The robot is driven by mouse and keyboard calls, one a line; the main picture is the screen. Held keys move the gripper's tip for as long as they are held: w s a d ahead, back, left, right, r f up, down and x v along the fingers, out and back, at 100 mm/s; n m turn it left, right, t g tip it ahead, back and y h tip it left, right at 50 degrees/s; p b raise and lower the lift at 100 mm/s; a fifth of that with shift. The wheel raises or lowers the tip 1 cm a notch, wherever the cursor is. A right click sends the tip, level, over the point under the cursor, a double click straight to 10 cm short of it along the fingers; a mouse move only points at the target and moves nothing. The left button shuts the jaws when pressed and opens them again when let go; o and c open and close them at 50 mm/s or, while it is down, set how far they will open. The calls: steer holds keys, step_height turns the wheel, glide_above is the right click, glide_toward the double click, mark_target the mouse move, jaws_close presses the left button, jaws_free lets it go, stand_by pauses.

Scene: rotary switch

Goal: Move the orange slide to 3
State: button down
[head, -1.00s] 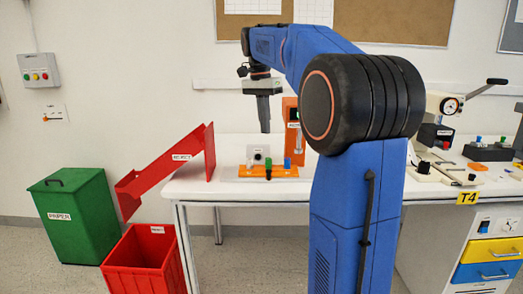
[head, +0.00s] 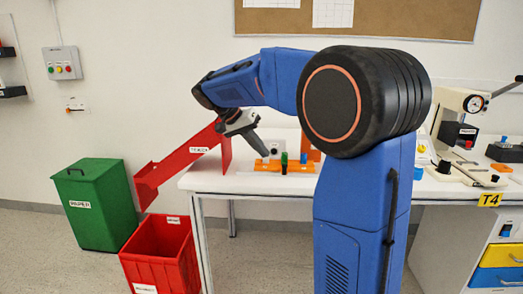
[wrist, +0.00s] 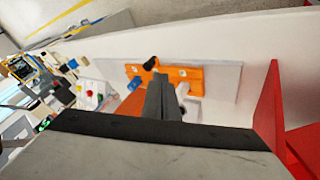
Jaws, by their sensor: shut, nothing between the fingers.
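A small white plate (head: 75,104) is on the wall below the button box. It carries a dark line and a small orange piece (head: 69,109) near its left end, which looks like the slide. Its markings are too small to read, and the wrist view does not show it. My gripper (head: 262,152) is shut and empty, angled down over the left part of the table, well to the right of the plate. In the wrist view my gripper's fingers (wrist: 158,85) are together, in front of an orange fixture (wrist: 190,75).
A button box (head: 61,63) hangs above the plate. A green bin (head: 95,205), a red bin (head: 158,258) and a red chute (head: 175,169) stand between wall plate and table. The orange fixture (head: 268,167) with upright pieces is near my gripper. Floor at the left front is clear.

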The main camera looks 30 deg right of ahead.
steer(key=x, duration=0.7)
steer(key=shift+d+f, duration=0.1)
steer(key=shift+f, duration=0.05)
steer(key=shift+s, duration=0.1)
steer(key=s+d, duration=0.3)
steer(key=d, duration=0.2)
steer(key=s+d, duration=0.4)
steer(key=d, duration=0.1)
steer(key=s+d, duration=0.3)
steer(key=d, duration=0.2)
steer(key=shift+s+d, duration=0.15)
steer(key=shift+s, duration=0.05)
